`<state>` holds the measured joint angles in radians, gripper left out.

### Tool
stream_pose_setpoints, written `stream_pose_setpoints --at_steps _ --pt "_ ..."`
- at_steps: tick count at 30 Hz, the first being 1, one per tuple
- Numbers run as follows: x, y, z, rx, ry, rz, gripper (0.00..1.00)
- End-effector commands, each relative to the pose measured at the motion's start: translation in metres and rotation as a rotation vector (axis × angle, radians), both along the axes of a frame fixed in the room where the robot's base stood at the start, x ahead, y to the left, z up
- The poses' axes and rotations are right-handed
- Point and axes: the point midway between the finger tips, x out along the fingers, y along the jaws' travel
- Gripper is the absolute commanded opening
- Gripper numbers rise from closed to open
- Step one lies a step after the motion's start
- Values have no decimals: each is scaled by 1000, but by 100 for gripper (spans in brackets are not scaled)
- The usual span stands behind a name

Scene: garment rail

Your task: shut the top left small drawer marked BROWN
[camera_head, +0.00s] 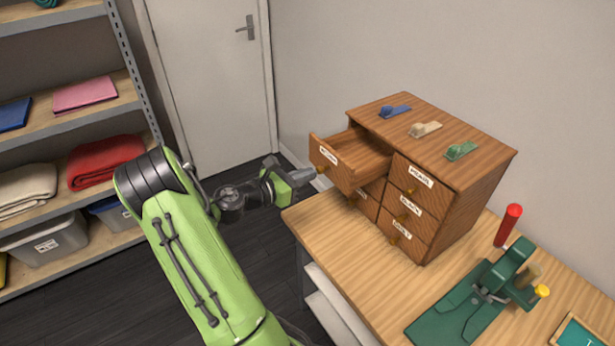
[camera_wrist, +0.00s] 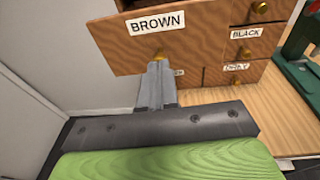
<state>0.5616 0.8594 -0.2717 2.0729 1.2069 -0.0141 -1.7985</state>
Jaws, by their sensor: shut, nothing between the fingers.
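The top left small drawer marked BROWN (camera_head: 331,162) stands pulled out of the wooden drawer cabinet (camera_head: 477,195). Its white BROWN label and brass knob face my arm. In the wrist view the BROWN drawer front (camera_wrist: 185,45) fills the upper middle, with its knob just beyond my fingertips. My gripper (camera_head: 307,174) is shut and empty, its tips at or very near the drawer's knob. In the wrist view my gripper (camera_wrist: 157,72) overlaps the bottom of the knob, and I cannot tell whether they touch.
The cabinet stands on a wooden table (camera_head: 355,260); its other drawers look shut. Several small coloured clips lie on its top. A green press-like tool (camera_head: 465,305) stands to the right. Shelves (camera_head: 70,120) with folded cloth stand at the left. A door (camera_head: 210,80) is behind.

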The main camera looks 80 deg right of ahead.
Motion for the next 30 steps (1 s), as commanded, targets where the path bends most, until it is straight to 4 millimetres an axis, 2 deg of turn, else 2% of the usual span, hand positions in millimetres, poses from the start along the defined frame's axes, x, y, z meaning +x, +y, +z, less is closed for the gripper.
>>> stream_pose_setpoints --at_steps 4,13,16,24,30 --pt "-5 -6 -2 1 -1 1 0" --pt "-5 -7 -1 1 -1 0 0" --pt "-13 -14 1 1 1 -5 0" --pt "-63 -70 4 1 2 -8 0" --pt "-90 -103 2 -1 1 -3 0"
